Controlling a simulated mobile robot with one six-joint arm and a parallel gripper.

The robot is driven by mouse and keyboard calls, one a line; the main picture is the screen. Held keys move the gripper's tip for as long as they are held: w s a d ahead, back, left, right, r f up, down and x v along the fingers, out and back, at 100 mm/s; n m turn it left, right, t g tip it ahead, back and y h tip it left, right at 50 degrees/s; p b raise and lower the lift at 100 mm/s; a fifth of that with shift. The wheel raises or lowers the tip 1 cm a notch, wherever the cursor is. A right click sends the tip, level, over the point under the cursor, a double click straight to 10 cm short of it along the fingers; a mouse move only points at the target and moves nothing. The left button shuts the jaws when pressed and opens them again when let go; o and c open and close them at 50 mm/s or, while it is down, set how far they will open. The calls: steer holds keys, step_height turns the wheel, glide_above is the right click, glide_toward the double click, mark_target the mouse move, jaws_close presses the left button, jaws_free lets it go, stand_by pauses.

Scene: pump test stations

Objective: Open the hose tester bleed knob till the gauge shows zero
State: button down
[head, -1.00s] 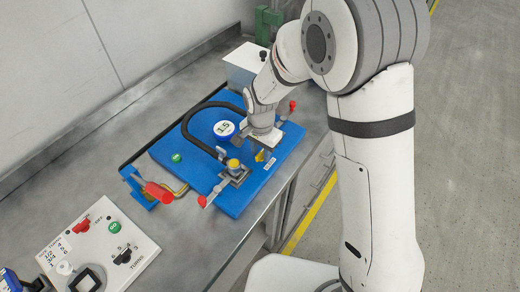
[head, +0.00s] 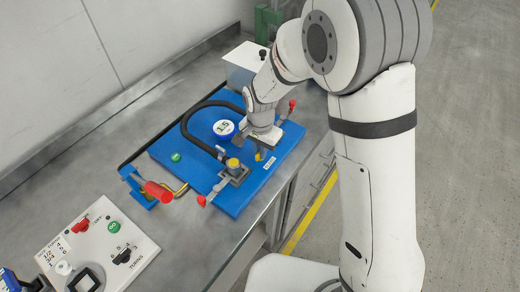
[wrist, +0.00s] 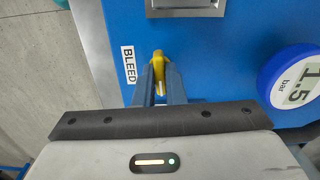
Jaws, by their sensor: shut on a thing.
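The hose tester is a blue panel (head: 235,205) on the steel bench, with a black hose (head: 190,116) on it. Its round gauge (head: 223,128) reads 1.5, and in the wrist view the gauge (wrist: 292,85) shows 1.5 bar. The yellow bleed knob (wrist: 158,62) stands beside a white BLEED label (wrist: 128,65). My gripper (wrist: 158,75) is shut on the knob, its two fingers on either side of it. In the head view the knob (head: 258,156) shows only as a small yellow patch below my gripper.
A red-handled pump lever (head: 157,190) and a green button (head: 176,157) lie left of my gripper. Red-tipped clamps (head: 202,200) stand at the panel's edges. A white control panel (head: 95,245) is at the front left. A grey box (head: 242,62) stands behind.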

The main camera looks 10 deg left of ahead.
steer(key=n+b, duration=0.2)
steer(key=n, duration=0.2)
steer(key=shift+f+n, duration=0.1)
steer(key=shift+n, duration=0.2)
steer(key=n+b, duration=0.1)
steer(key=n, duration=0.3)
steer(key=shift+n+b, duration=0.3)
steer(key=shift+b, duration=0.05)
steer(key=n+b, duration=0.1)
steer(key=n, duration=0.3)
steer(key=shift+n+b, duration=0.45)
steer(key=shift+n, duration=1.55)
steer(key=c, duration=1.5)
jaws_free()
steer(key=shift+r, duration=0.2)
step_height(320, 180, up, 8)
steer(key=shift+f, duration=0.15)
